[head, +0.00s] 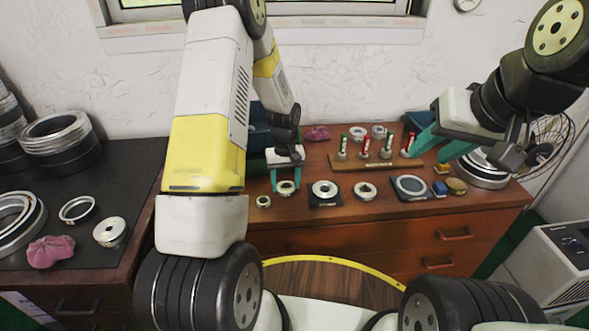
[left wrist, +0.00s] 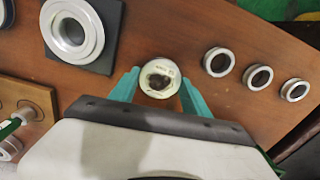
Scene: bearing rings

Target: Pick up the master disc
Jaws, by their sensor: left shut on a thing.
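The master disc (head: 286,187), small, round and cream-metal with a dark patch at its middle, is at the left part of the brown table. It also shows in the left wrist view (left wrist: 158,76), between the teal fingertips. My left gripper (head: 286,184) reaches down from above and is shut on the disc, one finger on each side. I cannot tell whether the disc touches the table. My right gripper (head: 438,152) is open and empty, above the right part of the table.
A ring on a dark pad (head: 324,190), a loose ring (head: 365,190) and a larger dark pad (head: 411,187) lie to the right. A small ring (head: 263,201) is close on the left. A wooden stand (head: 376,163) with red and green items stands behind.

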